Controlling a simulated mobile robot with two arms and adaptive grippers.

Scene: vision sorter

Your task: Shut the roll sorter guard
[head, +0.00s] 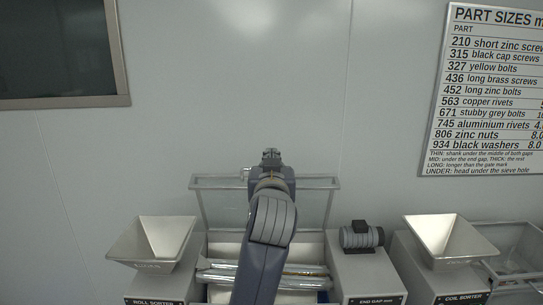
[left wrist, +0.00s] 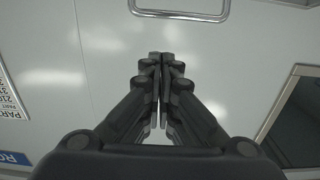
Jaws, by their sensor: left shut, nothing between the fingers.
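The roll sorter (head: 155,300) stands at the lower left of the head view, with its name plate on the front. Its guard (head: 222,206), a clear panel in a pale frame, stands raised and tilted back behind the rollers (head: 300,280). My left arm crosses in front of the guard and hides its middle. My left gripper (head: 270,154) shows just above the guard's top edge; I cannot tell whether it touches. In the left wrist view the fingers (left wrist: 160,60) are closed together with nothing between them. My right gripper is not in view.
A metal hopper (head: 152,243) stands left of the rollers. A small grey motor (head: 361,236) sits on the box to their right. The coil sorter (head: 463,297) with its hopper (head: 448,240) is farther right. The wall behind carries a part-sizes sign (head: 495,90).

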